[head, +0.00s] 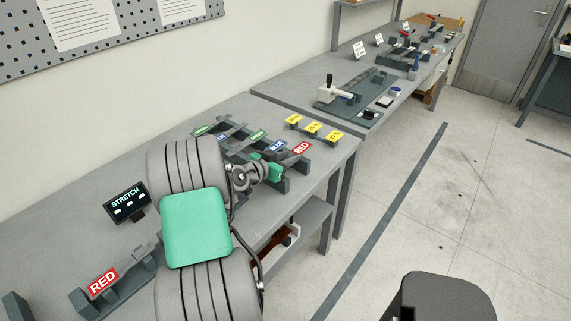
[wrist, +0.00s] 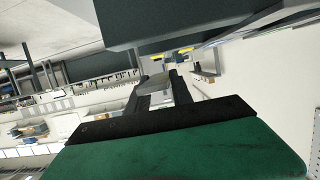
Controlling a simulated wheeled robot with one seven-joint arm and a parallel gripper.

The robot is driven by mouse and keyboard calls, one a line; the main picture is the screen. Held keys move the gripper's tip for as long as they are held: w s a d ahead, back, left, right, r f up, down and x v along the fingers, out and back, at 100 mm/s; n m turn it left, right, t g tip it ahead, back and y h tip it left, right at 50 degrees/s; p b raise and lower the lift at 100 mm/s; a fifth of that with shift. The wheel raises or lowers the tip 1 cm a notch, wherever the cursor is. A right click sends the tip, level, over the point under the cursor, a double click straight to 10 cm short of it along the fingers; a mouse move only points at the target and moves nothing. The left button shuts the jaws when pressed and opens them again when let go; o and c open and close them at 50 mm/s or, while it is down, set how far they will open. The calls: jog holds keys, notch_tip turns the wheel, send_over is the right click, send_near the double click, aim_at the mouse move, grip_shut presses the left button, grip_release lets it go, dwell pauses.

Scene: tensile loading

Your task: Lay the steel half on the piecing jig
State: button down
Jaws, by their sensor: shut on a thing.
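My gripper (head: 272,172) is at the front of a dark rack on the near bench, and its fingertips are hard to make out in the head view. In the wrist view my gripper (wrist: 160,88) has its two dark fingers closed on a small grey piece (wrist: 155,81), which looks like the steel half. Most of that piece is hidden. The dark rack (head: 272,183) carries grey bars and green, blue and red labels. I cannot tell for certain which fixture is the piecing jig; a dark plate with a white clamp (head: 335,92) lies on the farther bench.
Yellow tags (head: 313,127) stand behind the rack. A STRETCH display (head: 127,203) and a RED-labelled stand (head: 103,282) are at the near left. A large dark block (wrist: 180,22) fills the top of the wrist view.

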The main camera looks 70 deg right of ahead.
jog(key=f, duration=0.3)
jog(key=shift+w+a+p, duration=0.15)
jog(key=shift+w+p, duration=0.2)
jog(key=shift+w, duration=0.05)
jog(key=shift+f, duration=0.35)
jog(key=c, duration=1.1)
grip_release()
